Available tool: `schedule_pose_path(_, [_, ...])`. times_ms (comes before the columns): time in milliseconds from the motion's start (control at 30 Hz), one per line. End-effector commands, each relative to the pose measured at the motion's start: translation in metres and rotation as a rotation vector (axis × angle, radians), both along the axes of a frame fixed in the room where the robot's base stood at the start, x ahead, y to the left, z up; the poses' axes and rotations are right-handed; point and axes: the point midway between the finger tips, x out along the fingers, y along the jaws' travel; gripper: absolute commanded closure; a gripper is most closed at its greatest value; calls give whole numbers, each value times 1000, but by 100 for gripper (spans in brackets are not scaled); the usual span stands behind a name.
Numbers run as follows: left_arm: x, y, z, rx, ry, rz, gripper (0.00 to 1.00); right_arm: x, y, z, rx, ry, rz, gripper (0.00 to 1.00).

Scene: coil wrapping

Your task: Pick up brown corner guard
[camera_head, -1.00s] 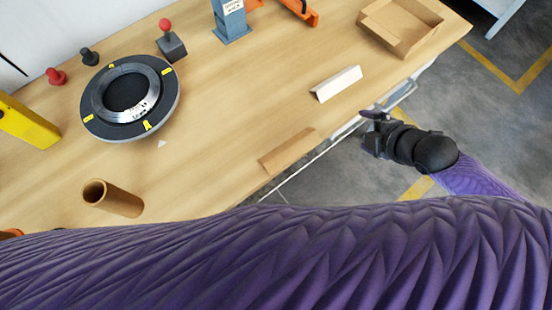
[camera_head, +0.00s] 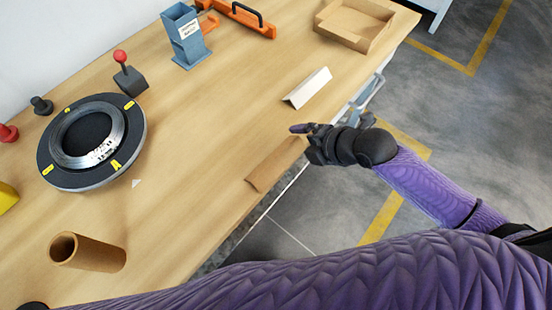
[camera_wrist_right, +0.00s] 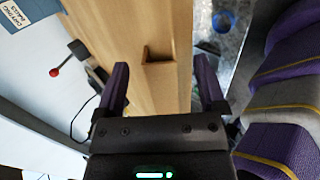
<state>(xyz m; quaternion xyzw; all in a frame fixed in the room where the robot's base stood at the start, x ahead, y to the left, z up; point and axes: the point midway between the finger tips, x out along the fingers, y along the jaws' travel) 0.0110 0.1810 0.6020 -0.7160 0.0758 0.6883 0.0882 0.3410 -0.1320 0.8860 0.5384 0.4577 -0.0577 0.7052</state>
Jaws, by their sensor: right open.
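The brown corner guard (camera_head: 275,163) lies on the table near its front edge in the head view. It also shows in the right wrist view (camera_wrist_right: 158,57), ahead of the jaws and between them. My right gripper (camera_head: 297,128) is beside the guard, by the table edge, and its fingers reach over the table. In the right wrist view my right gripper (camera_wrist_right: 162,85) is open and empty, with its two purple fingers wide apart. The left gripper cannot be made out; a purple sleeve crosses the bottom of the head view.
A white corner guard (camera_head: 308,88) lies just beyond the brown one. A round turntable with a metal coil (camera_head: 92,141) and a brown tube (camera_head: 88,252) are at left. A cardboard tray (camera_head: 354,25) and a grey-blue holder (camera_head: 186,36) stand farther back. The table between is clear.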

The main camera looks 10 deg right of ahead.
Motion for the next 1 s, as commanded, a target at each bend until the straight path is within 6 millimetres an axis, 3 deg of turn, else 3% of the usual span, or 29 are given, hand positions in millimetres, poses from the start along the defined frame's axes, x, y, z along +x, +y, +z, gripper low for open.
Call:
schedule_pose_path(67, [0,0,1,0,0,0,100,0,0,1,0,0,0,10])
schedule_pose_path(500, [1,0,1,0,-1,-1,100,0,0,1,1,0,-1,100])
schedule_pose_path(767, [1,0,3,1,-2,-1,100,0,0,5,-1,-2,0,100])
schedule_pose_path(1000, [4,1,29,3,-10,-3,100,1,-1,68,-2,-6,1,100])
